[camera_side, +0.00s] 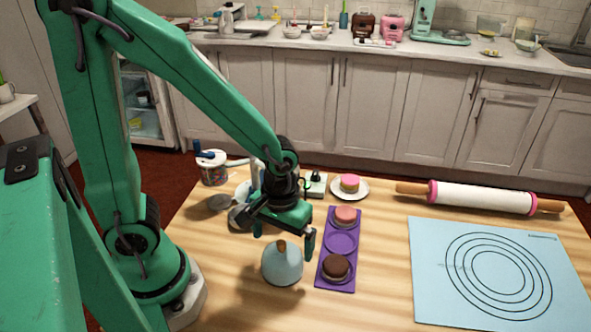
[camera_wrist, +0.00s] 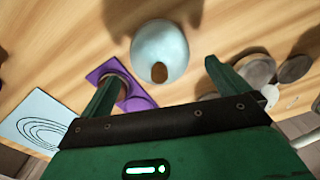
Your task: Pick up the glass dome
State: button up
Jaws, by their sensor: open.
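The glass dome (camera_side: 282,266) is pale blue with a brown wooden knob on top. It stands upright on the wooden table, left of the purple tray. In the wrist view the dome (camera_wrist: 160,48) lies beyond the fingertips, between their lines, with its knob toward me. My gripper (camera_side: 283,236) is above the dome, with its fingers apart and pointing down. In the wrist view my gripper (camera_wrist: 158,72) is open and empty.
The purple tray (camera_side: 340,241) holds a pink cake (camera_side: 345,214) and a chocolate cake (camera_side: 336,267) close to the dome's right. A plated cake (camera_side: 349,184), a rolling pin (camera_side: 480,197) and a tub (camera_side: 212,168) stand behind. A blue mat (camera_side: 430,290) lies right.

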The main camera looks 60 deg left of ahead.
aim_at(282, 255)
jog(key=shift+f, duration=0.1)
jog(key=shift+s+f, duration=0.1)
jog(key=shift+f, duration=2.4)
jog(key=c, duration=0.9)
